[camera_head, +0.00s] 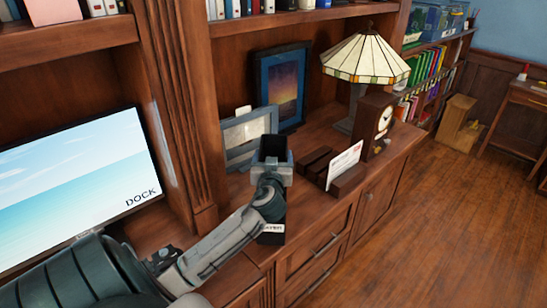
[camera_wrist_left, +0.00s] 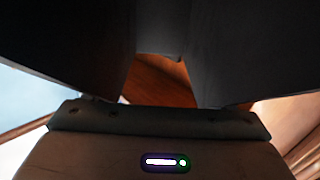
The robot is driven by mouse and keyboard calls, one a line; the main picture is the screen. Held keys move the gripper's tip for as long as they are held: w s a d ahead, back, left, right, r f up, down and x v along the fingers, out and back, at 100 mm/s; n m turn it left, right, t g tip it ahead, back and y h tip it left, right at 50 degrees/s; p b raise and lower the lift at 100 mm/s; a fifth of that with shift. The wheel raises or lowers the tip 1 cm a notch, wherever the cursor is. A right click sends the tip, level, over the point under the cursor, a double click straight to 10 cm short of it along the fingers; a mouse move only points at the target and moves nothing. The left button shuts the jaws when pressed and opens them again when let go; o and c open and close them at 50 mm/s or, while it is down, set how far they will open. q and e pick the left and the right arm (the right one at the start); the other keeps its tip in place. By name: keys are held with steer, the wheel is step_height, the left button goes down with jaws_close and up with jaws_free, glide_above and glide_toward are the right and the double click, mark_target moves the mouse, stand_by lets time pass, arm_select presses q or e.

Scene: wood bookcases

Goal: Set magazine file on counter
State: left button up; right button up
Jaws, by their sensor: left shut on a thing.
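The black magazine file (camera_head: 274,221) is upright in the head view, with a white label low on its front. My left gripper (camera_head: 273,173) is shut on it, and my wrist and forearm cover much of its middle. The file appears in front of the wooden counter (camera_head: 228,222), over its front edge. I cannot tell whether its base touches the counter. In the left wrist view, large dark surfaces fill the upper part, with a small gap showing wood between them. My right gripper is not in view.
On the counter stand a pale frame (camera_head: 249,134), a blue-framed picture (camera_head: 284,88), a stained-glass lamp (camera_head: 366,57), a wooden clock (camera_head: 373,124) and a letter holder (camera_head: 347,181) with envelopes. A screen (camera_head: 70,185) is at left. Drawers lie below the counter.

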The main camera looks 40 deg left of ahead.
arm_select(q)
steer(key=f, duration=0.1)
steer(key=w+a+f+p, duration=0.1)
steer(key=w+a+f, duration=0.1)
steer(key=shift+f+p, duration=0.3)
steer(key=shift+f, duration=0.05)
steer(key=o, duration=1.5)
steer(key=shift+o, duration=0.2)
steer(key=shift+d, duration=0.1)
steer(key=shift+s, duration=0.1)
steer(key=b+v, duration=0.3)
steer(key=v, duration=0.9)
